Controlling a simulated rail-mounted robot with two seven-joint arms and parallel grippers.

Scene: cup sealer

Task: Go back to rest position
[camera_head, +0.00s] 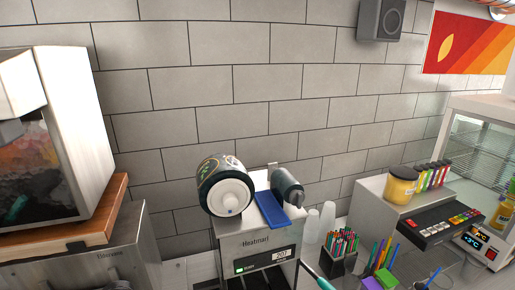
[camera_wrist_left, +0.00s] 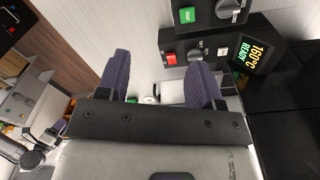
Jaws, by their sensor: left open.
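My left gripper (camera_wrist_left: 162,62) shows in the left wrist view, with its two purple fingers apart and nothing between them. Behind the fingers are a white surface and a dark control panel (camera_wrist_left: 210,50) with a red button and a display reading 160°C READY. In the head view the cup sealer (camera_head: 245,240), a grey box with a film roll (camera_head: 229,192) and a blue part on top, stands against the wall. Neither gripper shows in the head view.
A glass display case (camera_head: 485,150) stands far right.

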